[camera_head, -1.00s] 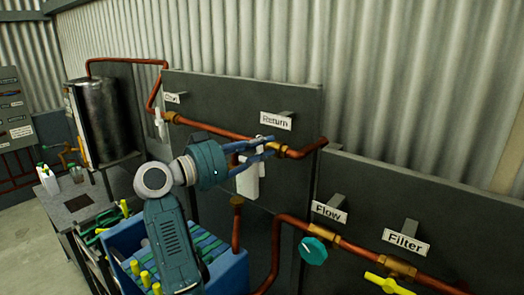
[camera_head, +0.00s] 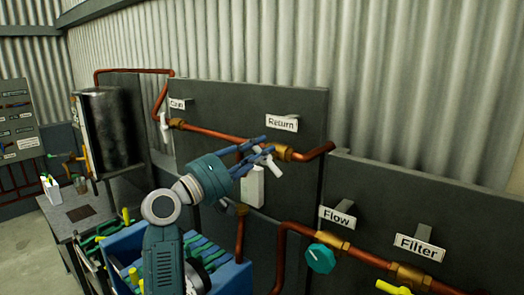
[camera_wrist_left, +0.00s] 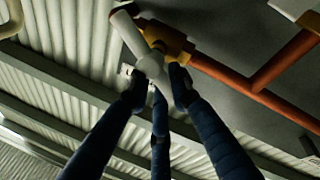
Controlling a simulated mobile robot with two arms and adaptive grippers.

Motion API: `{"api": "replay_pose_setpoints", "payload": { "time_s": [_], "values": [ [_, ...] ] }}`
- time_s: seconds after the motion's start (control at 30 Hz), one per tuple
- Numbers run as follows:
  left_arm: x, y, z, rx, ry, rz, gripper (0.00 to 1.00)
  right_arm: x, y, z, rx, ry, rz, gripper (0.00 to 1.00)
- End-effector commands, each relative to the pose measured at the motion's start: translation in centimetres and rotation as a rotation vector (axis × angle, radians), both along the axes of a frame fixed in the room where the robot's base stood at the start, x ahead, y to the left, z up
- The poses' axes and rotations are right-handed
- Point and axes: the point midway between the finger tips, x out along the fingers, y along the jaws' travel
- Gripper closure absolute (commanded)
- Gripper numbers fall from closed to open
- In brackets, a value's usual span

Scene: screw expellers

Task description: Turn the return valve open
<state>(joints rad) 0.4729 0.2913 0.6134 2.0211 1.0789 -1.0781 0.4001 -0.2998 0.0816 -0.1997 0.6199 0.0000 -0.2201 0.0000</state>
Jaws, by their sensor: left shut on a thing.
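The Return label (camera_head: 282,123) hangs on the dark panel above a copper pipe with a brass valve body (camera_head: 283,152). The valve's white handle (camera_head: 269,166) slants down to the right by the brass body. My left gripper (camera_head: 262,150) reaches the valve from the lower left, its blue fingers shut around the handle and hiding part of it. In the left wrist view, the white handle (camera_wrist_left: 128,34) runs diagonally between the dark fingertips (camera_wrist_left: 156,88), beside the brass body (camera_wrist_left: 165,38). My right gripper is not in view.
A white box (camera_head: 253,187) is below the valve. The Flow valve's teal knob (camera_head: 320,258) and the Filter valve's yellow handle (camera_head: 393,288) are at lower right. A blue crate (camera_head: 234,274) stands below my arm. A dark tank (camera_head: 109,130) is at left.

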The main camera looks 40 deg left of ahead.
Motion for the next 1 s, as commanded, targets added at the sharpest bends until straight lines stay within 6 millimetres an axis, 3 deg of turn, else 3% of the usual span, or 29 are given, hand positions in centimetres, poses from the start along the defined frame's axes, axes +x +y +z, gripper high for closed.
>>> {"api": "replay_pose_setpoints", "payload": {
  "time_s": [0.5, 1.0],
  "values": [
    [0.1, 0.7, -0.9, -0.446, 0.038, 0.002, 1.00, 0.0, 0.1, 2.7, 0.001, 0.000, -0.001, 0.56],
    [0.1, 0.9, -1.7, -0.621, 0.052, 0.002, 1.00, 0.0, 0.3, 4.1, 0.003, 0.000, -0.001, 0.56]
  ]
}}
